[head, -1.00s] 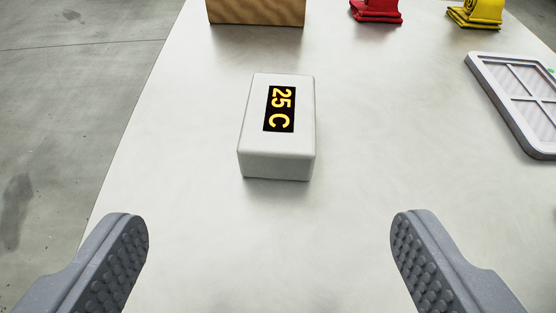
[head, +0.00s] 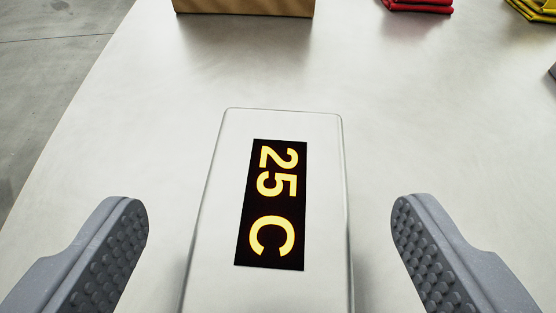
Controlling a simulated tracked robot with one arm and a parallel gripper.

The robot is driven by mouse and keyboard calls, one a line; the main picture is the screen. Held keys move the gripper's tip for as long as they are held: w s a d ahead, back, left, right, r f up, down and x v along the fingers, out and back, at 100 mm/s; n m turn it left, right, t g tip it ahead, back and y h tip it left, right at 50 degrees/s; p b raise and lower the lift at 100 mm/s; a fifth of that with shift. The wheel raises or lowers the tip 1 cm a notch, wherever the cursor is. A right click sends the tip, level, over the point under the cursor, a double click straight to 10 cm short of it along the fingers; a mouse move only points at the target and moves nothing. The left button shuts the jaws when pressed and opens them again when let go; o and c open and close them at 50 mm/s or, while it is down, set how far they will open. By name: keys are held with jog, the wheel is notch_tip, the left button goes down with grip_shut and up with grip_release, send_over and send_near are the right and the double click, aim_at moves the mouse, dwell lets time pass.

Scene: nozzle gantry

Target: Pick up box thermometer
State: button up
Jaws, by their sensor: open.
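The box thermometer (head: 325,200) is a white box with rounded edges. A black display (head: 271,205) on its top reads "25 C" in yellow, turned sideways. It stands on the pale table, and its near end runs out of the bottom of the picture. My gripper (head: 269,235) is open, with one grey studded finger on each side of the box. Gaps show between both fingers and the box, with the left gap a little narrower near the bottom. Neither finger appears to touch it.
The pale table (head: 130,120) is clear around the box. Behind it stand a brown wooden block (head: 245,6), a folded red cloth (head: 418,5) and a folded yellow cloth (head: 533,10). A grey edge shows at far right. The table's left edge drops to a grey floor (head: 40,70).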

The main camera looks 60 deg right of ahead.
jog(key=shift+w+d+f, duration=0.35)
jog(key=shift+d, duration=0.15)
jog(key=c, duration=1.3)
jog(key=shift+r, duration=0.1)
